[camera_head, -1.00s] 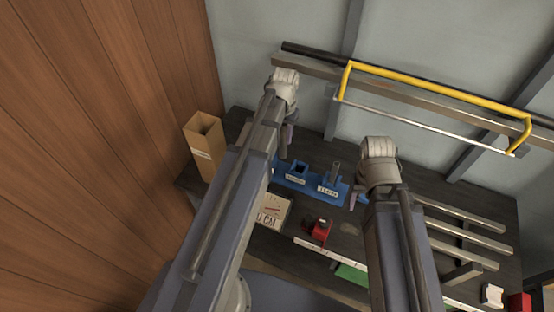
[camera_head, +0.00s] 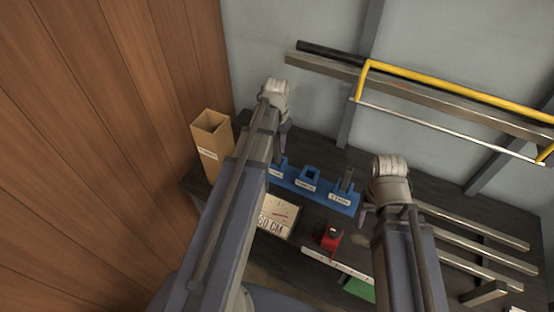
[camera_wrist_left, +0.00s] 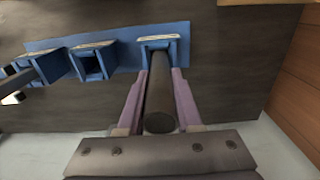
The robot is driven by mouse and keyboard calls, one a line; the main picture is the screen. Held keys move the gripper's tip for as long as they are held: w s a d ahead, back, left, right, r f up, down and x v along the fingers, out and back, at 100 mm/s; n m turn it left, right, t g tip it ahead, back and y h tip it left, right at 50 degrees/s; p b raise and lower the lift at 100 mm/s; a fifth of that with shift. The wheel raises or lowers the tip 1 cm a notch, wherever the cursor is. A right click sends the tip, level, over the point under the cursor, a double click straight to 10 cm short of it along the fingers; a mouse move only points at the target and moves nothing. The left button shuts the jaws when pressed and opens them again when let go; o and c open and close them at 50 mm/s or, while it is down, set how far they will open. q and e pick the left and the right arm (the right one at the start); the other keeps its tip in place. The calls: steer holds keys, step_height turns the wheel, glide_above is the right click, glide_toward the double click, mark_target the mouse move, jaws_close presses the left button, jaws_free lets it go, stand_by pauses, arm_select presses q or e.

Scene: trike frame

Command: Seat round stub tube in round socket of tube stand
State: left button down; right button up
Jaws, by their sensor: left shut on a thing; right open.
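The blue tube stand (camera_head: 325,199) lies on the dark bench with three labelled sockets in a row. My left gripper (camera_head: 282,158) is over its left-end socket (camera_head: 279,167). In the left wrist view my left gripper (camera_wrist_left: 158,100) is shut on the dark round stub tube (camera_wrist_left: 160,100). The tube's far end lines up with the end socket (camera_wrist_left: 160,43); I cannot tell whether it is inside. The middle socket (camera_head: 309,174) is square and empty. My right gripper (camera_head: 364,216) is open near the stand's right end.
A tall cardboard box (camera_head: 212,150) stands at the left. A red block (camera_head: 327,238) and a lettered sign (camera_head: 275,217) lie in front of the stand. Grey bars (camera_head: 475,230) lie at the right. A yellow-railed rack (camera_head: 460,92) hangs on the wall.

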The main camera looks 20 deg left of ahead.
mark_target(277, 152)
arm_select(q)
steer(key=shift+f, duration=0.25)
step_height(277, 152, down, 4)
steer(key=b, duration=0.3)
steer(key=shift+r, duration=0.15)
steer(key=shift+b, duration=0.3)
steer(key=shift+f, duration=0.2)
steer(key=c, duration=0.6)
jaws_free()
steer(key=shift+r, duration=0.1)
step_height(277, 152, up, 12)
steer(key=p, duration=1.2)
steer(key=shift+r, duration=0.2)
